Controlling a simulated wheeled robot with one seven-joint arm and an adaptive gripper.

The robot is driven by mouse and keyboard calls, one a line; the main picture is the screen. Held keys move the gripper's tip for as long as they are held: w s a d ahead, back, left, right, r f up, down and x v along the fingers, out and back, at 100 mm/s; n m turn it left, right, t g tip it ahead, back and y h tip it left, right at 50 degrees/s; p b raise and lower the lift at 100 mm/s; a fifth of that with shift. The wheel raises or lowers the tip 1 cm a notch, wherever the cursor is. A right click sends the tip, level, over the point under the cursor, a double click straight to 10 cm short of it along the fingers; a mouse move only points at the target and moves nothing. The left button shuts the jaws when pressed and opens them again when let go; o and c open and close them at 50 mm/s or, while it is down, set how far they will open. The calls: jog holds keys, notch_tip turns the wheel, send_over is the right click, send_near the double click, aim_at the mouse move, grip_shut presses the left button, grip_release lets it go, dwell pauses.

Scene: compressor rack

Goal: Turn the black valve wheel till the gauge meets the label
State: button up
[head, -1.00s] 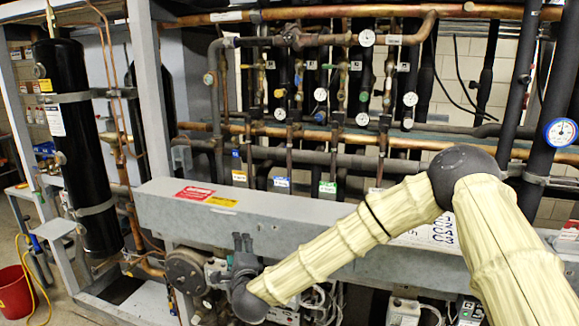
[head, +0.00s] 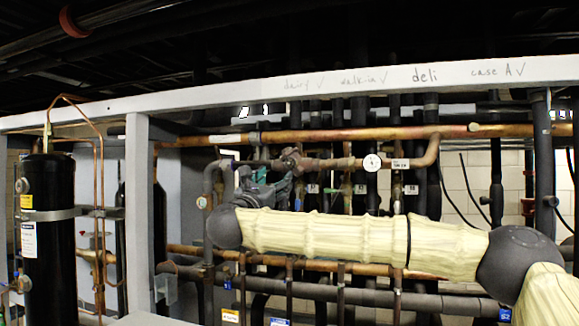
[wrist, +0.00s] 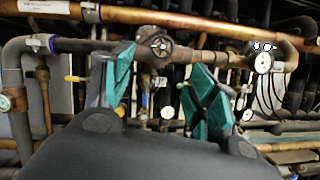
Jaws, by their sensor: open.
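The dark round valve wheel (wrist: 160,43) sits on the pipe fitting near the top of the wrist view. It also shows in the head view (head: 291,157), just beyond the fingers. My gripper (wrist: 160,60), with green finger pads, is open. Its fingers lie to the left and right below the wheel in the wrist view, with no visible grip on it. In the head view my gripper (head: 267,176) is just left of and below the wheel. A round white gauge (head: 372,162) is on the pipe to the right, beside a small white label (head: 400,163). The needle reading is too small to tell.
A copper pipe (head: 330,136) runs above the wheel, under a grey beam (head: 300,92) with handwriting. Several dark vertical pipes stand close behind. A black cylinder (head: 48,225) is at the left.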

aim_at(289, 164)
jog(key=p+x, duration=0.1)
jog(key=x, duration=0.2)
jog(key=p+x, duration=0.2)
jog(key=x, duration=0.1)
jog(key=r+p+x, duration=0.1)
jog(key=p+x, duration=0.1)
jog(key=x, duration=0.1)
jog(key=shift+s+d, duration=0.15)
jog(key=shift+d, duration=0.05)
jog(key=shift+p+x, duration=0.65)
jog(key=shift+x, duration=0.2)
jog(key=shift+f, duration=0.1)
jog(key=c, duration=1)
